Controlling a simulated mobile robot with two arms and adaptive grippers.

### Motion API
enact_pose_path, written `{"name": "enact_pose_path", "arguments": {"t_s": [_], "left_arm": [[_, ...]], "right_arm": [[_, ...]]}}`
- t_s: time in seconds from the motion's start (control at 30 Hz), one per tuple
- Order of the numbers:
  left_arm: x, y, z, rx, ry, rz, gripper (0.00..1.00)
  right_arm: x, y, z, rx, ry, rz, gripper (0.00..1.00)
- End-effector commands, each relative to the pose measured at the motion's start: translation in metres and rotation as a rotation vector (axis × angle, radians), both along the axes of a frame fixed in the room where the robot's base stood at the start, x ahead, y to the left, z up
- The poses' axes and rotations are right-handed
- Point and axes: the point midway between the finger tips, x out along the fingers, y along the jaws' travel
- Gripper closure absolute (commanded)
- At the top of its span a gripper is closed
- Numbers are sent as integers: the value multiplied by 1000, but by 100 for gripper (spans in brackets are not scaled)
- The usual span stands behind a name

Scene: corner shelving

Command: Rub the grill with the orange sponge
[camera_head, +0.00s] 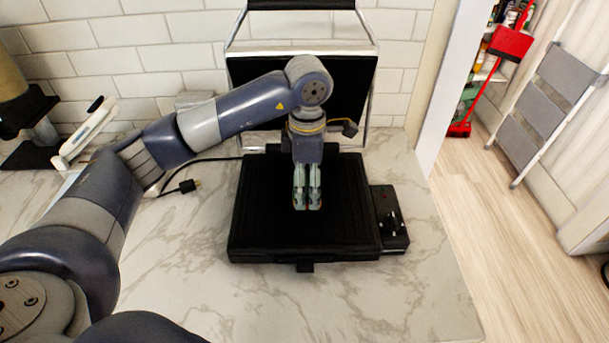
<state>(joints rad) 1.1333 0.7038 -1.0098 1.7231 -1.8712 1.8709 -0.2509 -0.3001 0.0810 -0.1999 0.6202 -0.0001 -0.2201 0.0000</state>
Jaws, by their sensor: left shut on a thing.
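The black grill (265,222) stands open on the marble counter, with its ridged lower plate flat and its lid (345,95) raised at the back against the tiled wall. My left gripper (307,207) points straight down over the middle of the lower plate. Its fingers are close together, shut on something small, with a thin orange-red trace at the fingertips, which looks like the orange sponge. The sponge is almost wholly hidden by the fingers. I cannot tell whether it touches the plate. My right gripper is not in view.
A black box with controls (390,222) adjoins the grill's right side. A black cord with a plug (187,186) lies on the counter at the left. A white device and a dark appliance stand at the back left. The counter (400,300) in front is clear; its right edge drops to the floor.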

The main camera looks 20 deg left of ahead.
Motion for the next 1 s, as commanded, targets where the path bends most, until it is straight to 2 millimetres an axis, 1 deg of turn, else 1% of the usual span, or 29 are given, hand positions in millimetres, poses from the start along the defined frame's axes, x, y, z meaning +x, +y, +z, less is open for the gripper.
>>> {"name": "enact_pose_path", "arguments": {"t_s": [0.13, 0.37, 0.7, 1.0], "left_arm": [[-10, -8, -2, 0, 2, -2, 45], [-16, -14, -3, 0, 5, -3, 45], [-38, -32, -3, -1, 9, -6, 45], [-46, -39, -2, -1, 6, -5, 45]], "right_arm": [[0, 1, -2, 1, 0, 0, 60], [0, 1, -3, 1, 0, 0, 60], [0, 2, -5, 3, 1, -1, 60], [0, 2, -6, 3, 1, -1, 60]]}}
